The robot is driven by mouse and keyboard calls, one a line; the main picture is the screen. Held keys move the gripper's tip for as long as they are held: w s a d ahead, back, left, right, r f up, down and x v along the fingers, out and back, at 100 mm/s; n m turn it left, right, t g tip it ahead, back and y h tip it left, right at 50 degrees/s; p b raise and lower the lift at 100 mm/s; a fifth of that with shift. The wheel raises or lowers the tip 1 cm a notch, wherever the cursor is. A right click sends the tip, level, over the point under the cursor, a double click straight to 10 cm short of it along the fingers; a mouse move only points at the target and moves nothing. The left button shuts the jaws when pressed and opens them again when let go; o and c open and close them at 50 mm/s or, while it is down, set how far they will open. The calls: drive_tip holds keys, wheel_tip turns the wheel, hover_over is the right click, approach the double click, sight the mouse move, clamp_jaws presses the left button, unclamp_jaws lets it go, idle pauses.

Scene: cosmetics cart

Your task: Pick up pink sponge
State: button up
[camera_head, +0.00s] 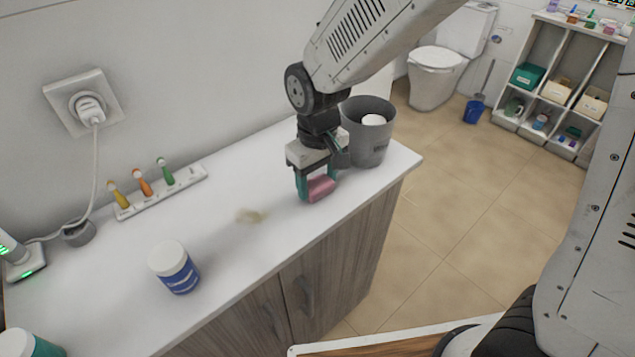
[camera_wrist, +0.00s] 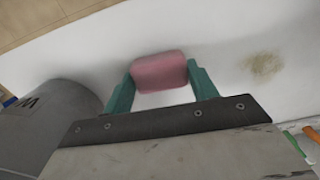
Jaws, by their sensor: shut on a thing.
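The pink sponge (camera_head: 320,188) is between the green fingers of my gripper (camera_head: 316,190), low over the white counter near its right end. In the wrist view the sponge (camera_wrist: 159,72) sits between the two fingertips (camera_wrist: 160,76), which are shut on its two ends. I cannot tell for sure whether the sponge touches the counter.
A grey bin (camera_head: 372,140) with a white item inside stands close behind my gripper. A brownish stain (camera_head: 249,216) marks the counter (camera_head: 225,255). A blue-and-white jar (camera_head: 175,268) stands front left. A white holder (camera_head: 160,192) with small coloured brushes lies by the wall.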

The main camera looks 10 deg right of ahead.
sight(317, 182)
drive_tip(key=shift+r, duration=0.15)
wheel_tip(317, 182, up, 4)
drive_tip(key=shift+f, duration=0.2)
drive_tip(key=s+d+r, duration=0.1)
drive_tip(key=s+d, duration=0.2)
drive_tip(key=s, duration=1.2)
drive_tip(key=shift+s, duration=0.4)
drive_tip(key=shift+o, duration=1.4)
drive_tip(key=shift+c, duration=1.1)
drive_tip(key=shift+d, duration=0.1)
